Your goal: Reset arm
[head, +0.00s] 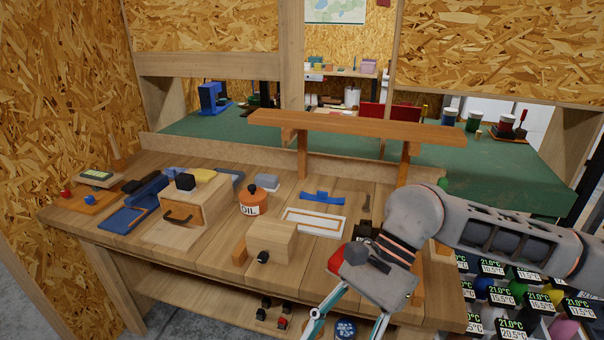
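My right arm (500,245) reaches in from the right, over the right end of the plank bench (215,262). My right gripper (350,325) points down at the front edge of the bench. Its two teal-and-grey fingers are spread apart, with nothing seen between them but things further below. The fingertips are cut off by the bottom edge. My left arm and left gripper are not in view.
On the bench are a wooden drawer box (195,205), an orange oil can (253,200), a wooden block (272,242), a white-framed board (315,222) and a raised wooden shelf (355,128). Several labelled bins (515,300) stand at the right. A lower shelf (210,300) runs underneath.

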